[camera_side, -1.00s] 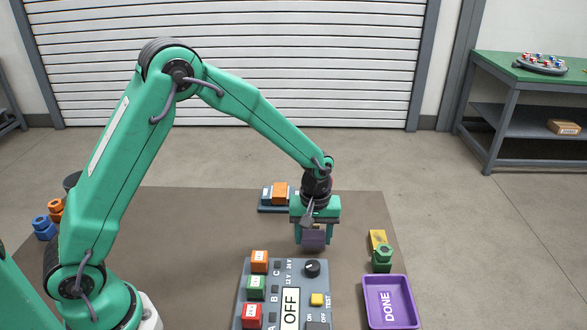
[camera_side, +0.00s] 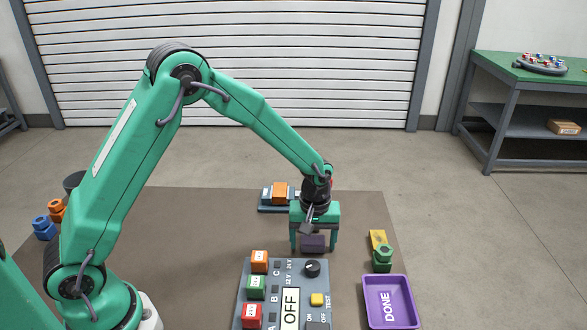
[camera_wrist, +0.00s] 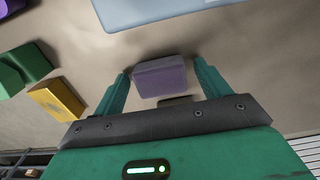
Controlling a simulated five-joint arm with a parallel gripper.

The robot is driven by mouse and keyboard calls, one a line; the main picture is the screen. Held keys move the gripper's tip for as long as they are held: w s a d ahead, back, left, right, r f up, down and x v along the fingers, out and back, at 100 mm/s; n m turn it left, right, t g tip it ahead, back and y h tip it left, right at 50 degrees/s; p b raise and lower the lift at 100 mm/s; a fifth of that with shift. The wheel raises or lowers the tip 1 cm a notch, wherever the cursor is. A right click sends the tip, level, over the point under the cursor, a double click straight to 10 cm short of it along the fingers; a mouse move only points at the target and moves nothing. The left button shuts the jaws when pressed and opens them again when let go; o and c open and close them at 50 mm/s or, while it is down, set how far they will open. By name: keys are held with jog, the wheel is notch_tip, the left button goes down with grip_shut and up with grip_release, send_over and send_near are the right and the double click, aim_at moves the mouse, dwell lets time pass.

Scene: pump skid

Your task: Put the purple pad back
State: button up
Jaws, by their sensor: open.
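The purple pad (camera_side: 313,242) is a small dark purple block behind the panel's far edge. My gripper (camera_side: 314,246) is right above it, pointing down, with one finger on each side. In the wrist view the pad (camera_wrist: 161,77) lies between the two open fingers of my gripper (camera_wrist: 163,82), with a small gap visible on its right side. The pad looks low, at or close to the brown mat; I cannot tell exact contact. A dark piece under or behind the pad is partly hidden in the wrist view.
The grey control panel (camera_side: 284,263) with OFF display stands in front. A purple DONE tray (camera_side: 411,306) is at right, with a green and yellow part (camera_side: 381,252) behind it. A small rack with an orange block (camera_side: 280,193) stands behind my gripper. The mat (camera_side: 350,215) between is clear.

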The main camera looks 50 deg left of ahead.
aim_at(313, 241)
jog(key=shift+r, duration=0.1)
notch_tip(313, 241, up, 12)
dwell(0.7)
jog(key=shift+r, duration=0.15)
dwell(0.4)
jog(key=s+a+r+m+t, duration=0.2)
jog(key=s+a+r+m, duration=0.25)
jog(key=s+r, duration=0.5)
jog(key=s+a+r+m+t, duration=0.1)
jog(key=s+a+m, duration=0.1)
jog(key=s, duration=0.4)
jog(key=s+a+r+m+t, duration=0.1)
jog(key=s+a+m+t, duration=0.1)
jog(key=s, duration=0.5)
jog(key=shift+s+r+t, duration=0.15)
jog(key=shift+t, duration=0.15)
jog(key=shift+a+m, duration=0.1)
jog(key=shift+m, duration=0.15)
